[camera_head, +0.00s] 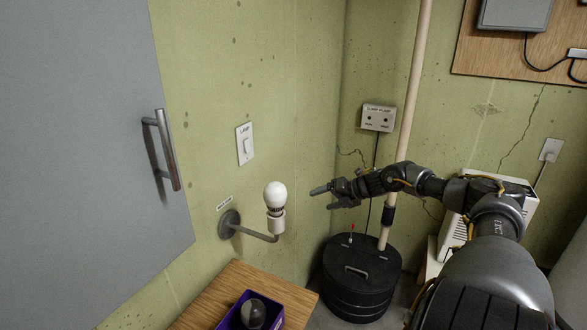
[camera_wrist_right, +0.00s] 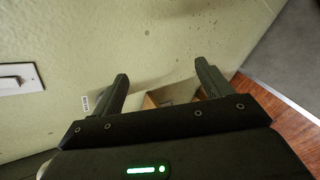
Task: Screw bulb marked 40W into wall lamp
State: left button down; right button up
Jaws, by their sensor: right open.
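A white bulb (camera_head: 275,195) sits upright in the socket of the wall lamp (camera_head: 230,224), whose bent arm comes out of the left wall. No wattage mark is readable on it. A dark, rounded object, perhaps another bulb, (camera_head: 253,313) lies in a purple box (camera_head: 278,306) at the bottom. My right gripper (camera_head: 320,196) is open and empty, to the right of the bulb and apart from it. In the right wrist view the open fingers (camera_wrist_right: 161,85) have nothing between them but background. My left gripper is not in view.
The box stands on a wooden surface (camera_head: 228,283). A lamp switch (camera_head: 245,144) is on the wall above the lamp. A grey door (camera_head: 80,150) fills the left. A black sump lid (camera_head: 361,278) with a pale pipe (camera_head: 413,90) stands behind my right arm.

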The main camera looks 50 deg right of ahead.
jog(key=w+a+r+n+g+y, duration=0.1)
jog(key=a+r+n, duration=0.3)
jog(key=r, duration=0.3)
jog(key=a+r+n+g, duration=0.1)
jog(key=a+r+n, duration=0.3)
jog(key=r, duration=0.3)
jog(key=n+g+h+b, duration=0.1)
jog(key=n+g+b, duration=0.1)
jog(key=n+g, duration=0.5)
send_near(276, 199)
jog(key=d+f+n+t, duration=0.1)
jog(key=d+n+t, duration=0.1)
jog(key=p+x, duration=0.2)
jog(key=x, duration=0.9)
jog(key=shift+f+p, duration=0.15)
jog(key=shift+p, duration=0.25)
jog(key=shift+c, duration=0.5)
jog(key=c, duration=0.9)
jog(key=shift+f+m+h+b, duration=0.15)
jog(key=shift+m+h+b, duration=0.25)
jog(key=shift+m+b, duration=0.3)
jog(key=shift+c, duration=0.2)
jog(key=shift+m+h+b, duration=0.3)
jog(key=shift+m+b, duration=0.5)
jog(key=shift+m, duration=0.1)
